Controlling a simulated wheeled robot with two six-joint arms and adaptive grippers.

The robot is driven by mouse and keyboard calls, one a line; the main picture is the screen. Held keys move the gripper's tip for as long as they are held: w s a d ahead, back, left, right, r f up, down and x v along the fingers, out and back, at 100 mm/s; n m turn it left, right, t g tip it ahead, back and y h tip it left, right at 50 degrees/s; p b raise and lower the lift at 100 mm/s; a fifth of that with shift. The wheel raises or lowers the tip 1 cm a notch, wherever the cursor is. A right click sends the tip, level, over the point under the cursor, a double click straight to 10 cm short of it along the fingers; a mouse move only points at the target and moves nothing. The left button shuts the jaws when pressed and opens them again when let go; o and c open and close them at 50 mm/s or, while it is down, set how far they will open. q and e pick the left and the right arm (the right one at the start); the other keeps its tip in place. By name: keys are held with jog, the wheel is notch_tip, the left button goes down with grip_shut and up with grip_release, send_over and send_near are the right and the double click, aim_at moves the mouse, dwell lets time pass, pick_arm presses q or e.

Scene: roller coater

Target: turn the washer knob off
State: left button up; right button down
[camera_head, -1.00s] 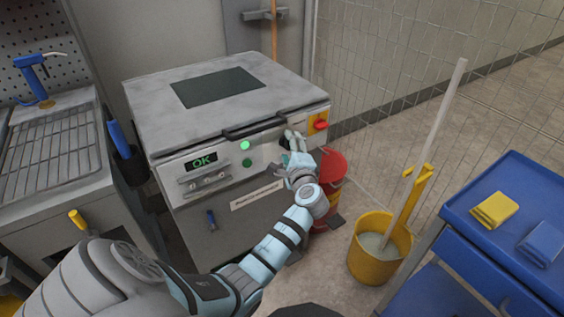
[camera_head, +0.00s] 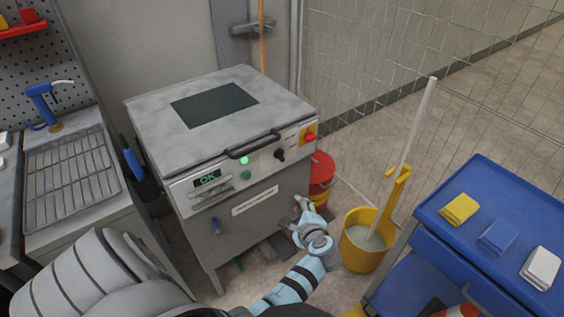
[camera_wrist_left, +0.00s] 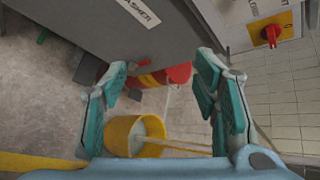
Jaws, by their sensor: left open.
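The washer (camera_head: 225,227) is a grey box with a lid and a sloped front panel. Its black knob (camera_head: 280,154) sits on the right part of the panel, uncovered; its exact pointer angle is too small to read. A red switch on a yellow plate (camera_head: 309,136) is right of it and also shows at top right in the left wrist view (camera_wrist_left: 270,34). The display (camera_head: 207,179) reads OK in green. My left gripper (camera_head: 309,207) is below and right of the knob, apart from the washer. Its fingers are spread and empty in the left wrist view (camera_wrist_left: 162,72). My right gripper is out of view.
A red bucket (camera_head: 321,172) stands beside the washer. A yellow bucket (camera_head: 360,258) with a mop stands right of my left gripper. A blue cart (camera_head: 440,228) with folded cloths is at right. A sink with a rack (camera_head: 70,178) is at left.

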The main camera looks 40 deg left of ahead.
pick_arm(q)
jog(key=s+d+f+n+g+h, duration=0.1)
jog(key=s+d+f+n+h, duration=0.2)
jog(key=s+f, duration=0.8)
notch_tip(320, 180, down, 4)
jog(key=shift+r+n+g+h+p, duration=0.2)
jog(key=shift+n+g+h+p, duration=0.15)
jog(key=shift+h, duration=0.35)
